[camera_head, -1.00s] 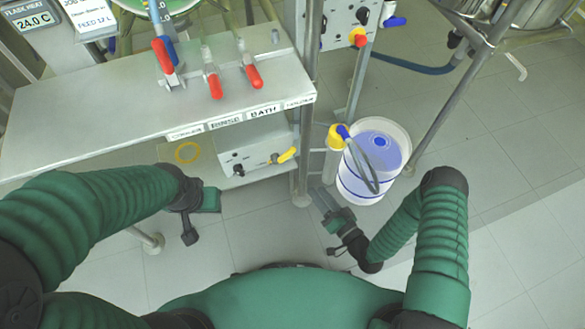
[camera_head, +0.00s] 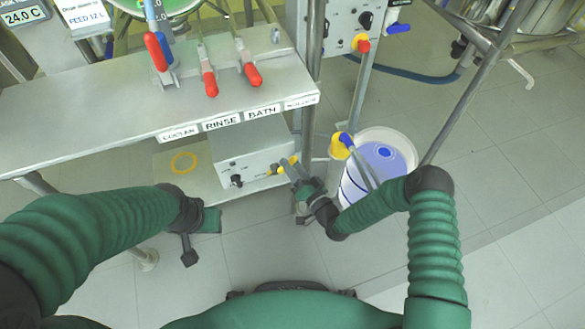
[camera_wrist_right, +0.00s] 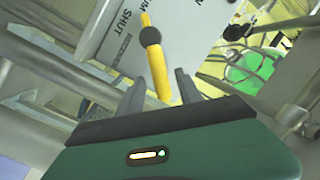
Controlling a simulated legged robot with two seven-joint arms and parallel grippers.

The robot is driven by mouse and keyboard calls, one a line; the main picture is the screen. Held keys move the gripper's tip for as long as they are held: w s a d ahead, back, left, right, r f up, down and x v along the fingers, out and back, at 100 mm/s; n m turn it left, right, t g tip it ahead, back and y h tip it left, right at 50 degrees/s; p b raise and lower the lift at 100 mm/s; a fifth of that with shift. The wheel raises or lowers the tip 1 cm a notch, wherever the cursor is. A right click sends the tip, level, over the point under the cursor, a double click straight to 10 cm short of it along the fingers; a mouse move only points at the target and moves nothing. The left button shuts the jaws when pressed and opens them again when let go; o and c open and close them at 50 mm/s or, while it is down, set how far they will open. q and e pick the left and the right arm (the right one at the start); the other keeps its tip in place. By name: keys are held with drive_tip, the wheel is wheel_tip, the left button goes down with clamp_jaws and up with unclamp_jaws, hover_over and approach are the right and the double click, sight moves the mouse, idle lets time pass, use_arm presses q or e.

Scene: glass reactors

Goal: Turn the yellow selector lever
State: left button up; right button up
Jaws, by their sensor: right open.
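The yellow selector lever (camera_head: 283,163) is on the front of a white control box (camera_head: 248,172) under the bench; my right gripper partly covers it in the head view. In the right wrist view the yellow lever (camera_wrist_right: 157,68) rises from between the fingers to a dark pivot on the grey panel (camera_wrist_right: 118,40). My right gripper (camera_head: 292,170) is open, its two fingers (camera_wrist_right: 158,90) on either side of the lever's lower end, with gaps visible. My left gripper (camera_head: 194,232) hangs in front of the bench, away from the lever; its opening is unclear.
The bench (camera_head: 90,115) carries red-handled valves (camera_head: 209,83) above the box. A bench leg (camera_head: 307,120) stands just right of the box. A white bucket (camera_head: 390,150) with a yellow-and-blue fitting stands beside my right arm. The floor in front is clear.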

clamp_jaws()
drive_tip(key=shift+f, duration=0.1)
idle(1.3)
